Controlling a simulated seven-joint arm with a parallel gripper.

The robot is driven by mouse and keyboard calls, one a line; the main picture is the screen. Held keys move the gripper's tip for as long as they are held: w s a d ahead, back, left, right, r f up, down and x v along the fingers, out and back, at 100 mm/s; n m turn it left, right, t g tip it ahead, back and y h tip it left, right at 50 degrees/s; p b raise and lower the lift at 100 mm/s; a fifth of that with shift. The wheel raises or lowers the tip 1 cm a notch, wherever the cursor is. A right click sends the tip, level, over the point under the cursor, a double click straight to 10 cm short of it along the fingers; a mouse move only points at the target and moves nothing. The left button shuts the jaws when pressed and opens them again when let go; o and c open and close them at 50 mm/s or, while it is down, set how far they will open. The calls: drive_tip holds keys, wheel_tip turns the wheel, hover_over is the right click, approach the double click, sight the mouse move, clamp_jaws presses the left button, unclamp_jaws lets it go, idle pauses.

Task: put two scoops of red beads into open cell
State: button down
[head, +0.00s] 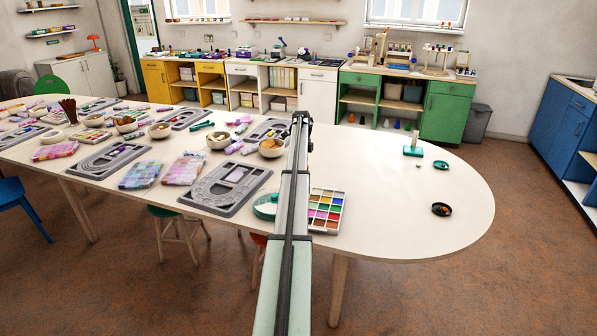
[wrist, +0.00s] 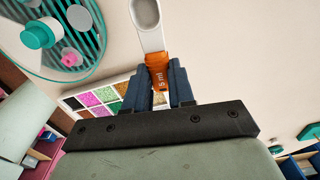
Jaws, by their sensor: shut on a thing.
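My gripper (wrist: 160,82) is shut on the orange handle of a scoop (wrist: 158,66) marked 5 ml. The scoop's pale bowl (wrist: 146,14) points away at the top of the wrist view and looks empty. A white bead tray (head: 311,228) with several coloured cells stands right of my arm in the head view. In the wrist view the tray (wrist: 63,103) is partly hidden behind my fingers; green, pink and brownish cells show. I cannot make out the open cell or surely pick out the red beads. In the head view the fingers and scoop are not clear.
A dark dish (head: 441,213), a small teal dish (head: 441,161) and a teal stand (head: 413,151) are on the right. Grey bead boards (head: 209,203) crowd the left. Right tabletop is mostly clear.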

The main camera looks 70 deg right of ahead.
drive_tip(key=s+a+g, duration=0.1)
drive_tip(key=s+a, duration=0.7)
drive_tip(key=s, duration=0.4)
drive_tip(key=s+a+n+g, duration=0.1)
drive_tip(key=s+a+g, duration=0.1)
drive_tip(key=s+a, duration=0.7)
drive_tip(key=s, duration=0.4)
drive_tip(key=shift+a, duration=0.3)
drive_tip(key=shift+w+a+f+g+h, duration=0.1)
drive_tip(key=shift+w+f+g, duration=0.4)
drive_tip(key=shift+f, duration=0.4)
drive_tip(key=shift+w+d+f+g+h, duration=0.1)
drive_tip(key=shift+w+f+g, duration=0.15)
drive_tip(key=shift+f+g, duration=0.5)
drive_tip(key=shift+w+a+f+g+h, duration=0.1)
drive_tip(key=shift+w+f+g, duration=0.3)
drive_tip(key=shift+f, duration=0.7)
drive_tip(key=shift+r, duration=0.15)
